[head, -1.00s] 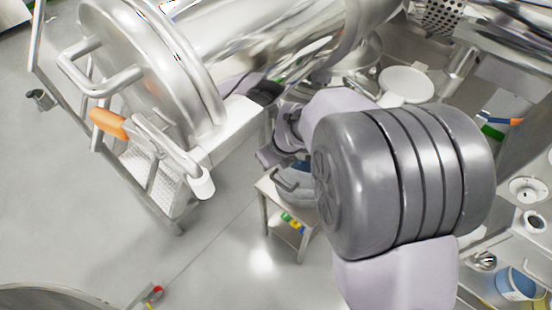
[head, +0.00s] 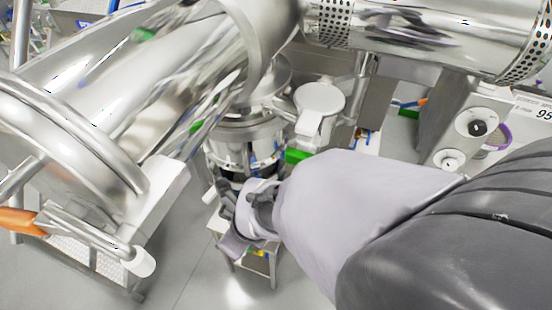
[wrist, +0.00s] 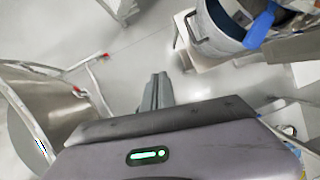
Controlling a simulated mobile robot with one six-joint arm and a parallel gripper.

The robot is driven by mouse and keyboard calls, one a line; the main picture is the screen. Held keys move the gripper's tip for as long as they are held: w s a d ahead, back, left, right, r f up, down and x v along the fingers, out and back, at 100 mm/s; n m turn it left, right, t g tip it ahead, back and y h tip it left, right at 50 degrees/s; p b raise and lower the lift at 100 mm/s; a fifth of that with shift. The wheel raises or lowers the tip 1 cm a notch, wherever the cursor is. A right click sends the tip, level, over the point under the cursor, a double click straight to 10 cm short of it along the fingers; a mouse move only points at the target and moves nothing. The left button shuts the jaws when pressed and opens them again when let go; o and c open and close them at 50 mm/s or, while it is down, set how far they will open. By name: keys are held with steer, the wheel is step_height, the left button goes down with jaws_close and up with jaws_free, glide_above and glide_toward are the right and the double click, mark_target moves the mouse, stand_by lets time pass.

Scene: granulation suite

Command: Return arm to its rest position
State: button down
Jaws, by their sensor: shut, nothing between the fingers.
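My gripper shows in the wrist view (wrist: 156,92), its two grey fingers together with nothing between them, over open floor. In the head view, its grey end (head: 235,243) is partly hidden by the wrist, below the steel machine and over a small steel table (head: 272,268). My arm reaches in from the lower right, and its pale sleeve and dark joint cover much of that side. In the wrist view, a pot with a blue part (wrist: 213,45) is to the upper right of the fingers, apart from them.
A large steel drum (head: 70,140) with an orange-handled clamp (head: 22,221) fills the left. A perforated steel cylinder (head: 420,38) runs along the top right, above a control box with dials (head: 475,128). A steel vessel (wrist: 35,110) stands left in the wrist view. Grey floor lies between.

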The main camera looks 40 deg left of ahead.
steer(key=w+d+r+n+t+b, duration=0.1)
steer(key=w+d+r+n+b, duration=0.2)
steer(key=w+d, duration=0.3)
steer(key=w+d+r+n+t+b, duration=0.25)
steer(key=w+d, duration=0.25)
steer(key=d, duration=0.3)
steer(key=s+d+r+n+t+h+b, duration=0.1)
steer(key=d+n+b, duration=0.1)
steer(key=d, duration=0.9)
steer(key=s+d+r+n+t+h+b, duration=0.1)
steer(key=d+n, duration=0.4)
steer(key=d, duration=0.5)
steer(key=shift+s+d+r+t+b, duration=0.15)
steer(key=shift+d+r+t+b, duration=0.3)
steer(key=shift+r, duration=0.3)
steer(key=shift+a, duration=0.1)
